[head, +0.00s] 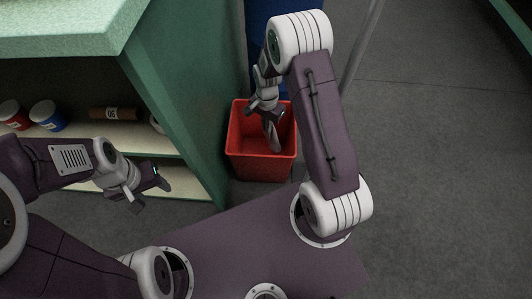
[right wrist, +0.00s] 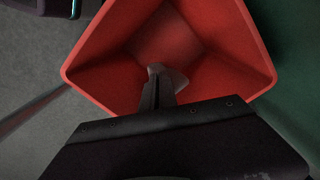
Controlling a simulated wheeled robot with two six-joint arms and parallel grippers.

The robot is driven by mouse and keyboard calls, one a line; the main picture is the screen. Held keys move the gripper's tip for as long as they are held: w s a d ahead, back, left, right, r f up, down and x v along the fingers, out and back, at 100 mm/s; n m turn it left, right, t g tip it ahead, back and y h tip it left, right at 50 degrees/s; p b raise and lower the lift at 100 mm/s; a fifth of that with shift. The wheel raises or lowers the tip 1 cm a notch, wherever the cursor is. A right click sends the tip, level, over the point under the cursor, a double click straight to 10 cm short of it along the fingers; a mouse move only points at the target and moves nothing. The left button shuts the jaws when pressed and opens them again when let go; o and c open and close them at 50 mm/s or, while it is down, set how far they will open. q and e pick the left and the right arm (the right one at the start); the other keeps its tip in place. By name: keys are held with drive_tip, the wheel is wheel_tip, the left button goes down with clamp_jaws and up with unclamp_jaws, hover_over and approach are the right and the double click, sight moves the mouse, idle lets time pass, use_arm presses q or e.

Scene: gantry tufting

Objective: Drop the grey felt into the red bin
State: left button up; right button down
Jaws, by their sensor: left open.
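The red bin (head: 262,167) stands on the floor beside the green shelf unit. My right gripper (head: 267,112) points down over the bin's opening and is shut on the grey felt (head: 272,136), which hangs below the fingers within the bin's outline. In the right wrist view the grey felt (right wrist: 174,81) shows at the dark fingertips (right wrist: 154,88), against the inside of the red bin (right wrist: 105,83). Part of the felt is hidden behind the fingers. My left gripper (head: 152,192) is open and empty in front of the shelves, away from the bin.
The green shelf unit (head: 175,95) rises directly left of the bin. Its shelves hold a red jar (head: 14,114), a blue jar (head: 47,115) and a brown roll (head: 112,114). A blue container (head: 262,75) and a thin grey pole (head: 362,45) stand behind. The floor at right is clear.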

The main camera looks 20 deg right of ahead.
use_arm(q)
drive_tip(key=shift+f, duration=0.55)
use_arm(e)
drive_tip(key=shift+f, duration=0.45)
drive_tip(key=c, duration=1.6)
unclamp_jaws()
drive_tip(key=o, duration=1.3)
